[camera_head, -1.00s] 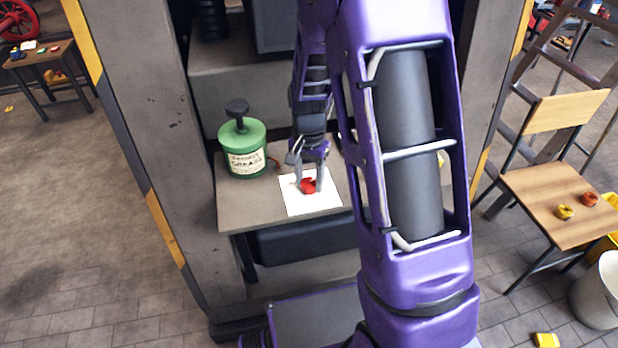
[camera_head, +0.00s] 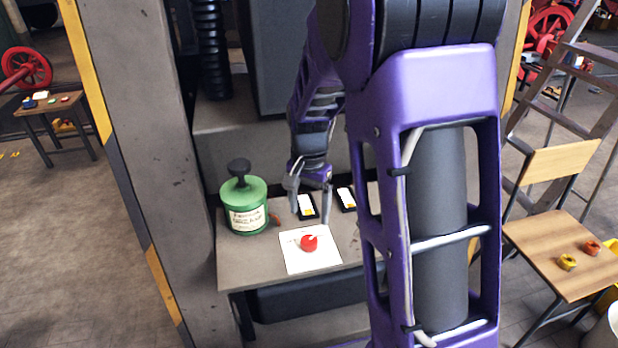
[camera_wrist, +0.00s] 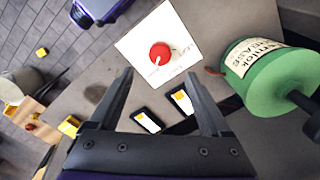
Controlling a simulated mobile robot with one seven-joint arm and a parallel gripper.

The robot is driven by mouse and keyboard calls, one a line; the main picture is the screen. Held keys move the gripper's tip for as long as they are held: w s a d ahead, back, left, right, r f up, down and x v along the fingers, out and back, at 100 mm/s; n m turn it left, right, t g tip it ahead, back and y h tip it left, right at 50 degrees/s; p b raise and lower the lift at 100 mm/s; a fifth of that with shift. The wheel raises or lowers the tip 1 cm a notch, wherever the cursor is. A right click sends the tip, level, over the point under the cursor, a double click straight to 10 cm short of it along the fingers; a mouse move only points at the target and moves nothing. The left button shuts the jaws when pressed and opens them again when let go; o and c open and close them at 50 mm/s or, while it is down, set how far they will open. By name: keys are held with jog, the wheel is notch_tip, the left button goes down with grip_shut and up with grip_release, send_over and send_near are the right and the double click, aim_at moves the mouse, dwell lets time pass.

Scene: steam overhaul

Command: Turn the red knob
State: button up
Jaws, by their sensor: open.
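The red knob (camera_head: 309,243) is round, with a pale pointer mark, and sits on a white square panel (camera_head: 325,263) on the grey bench. In the wrist view the knob (camera_wrist: 160,54) is beyond the fingertips, near the top middle, and its pointer slants down to the left. My gripper (camera_head: 310,206) is open and empty. In the head view it hangs above the bench, behind the knob and apart from it. In the wrist view the two fingers (camera_wrist: 160,85) are spread wide with nothing between the tips.
A green grease can (camera_head: 244,206) stands left of the panel. Two dark-framed cards, the left one (camera_head: 306,206) and the right one (camera_head: 346,199), lie behind it. A grey post (camera_head: 150,120) borders the bench on the left. A wooden chair (camera_head: 560,250) stands at the right.

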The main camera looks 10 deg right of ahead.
notch_tip(320, 180, up, 8)
jog(key=shift+p, duration=0.45)
jog(key=shift+r, duration=0.1)
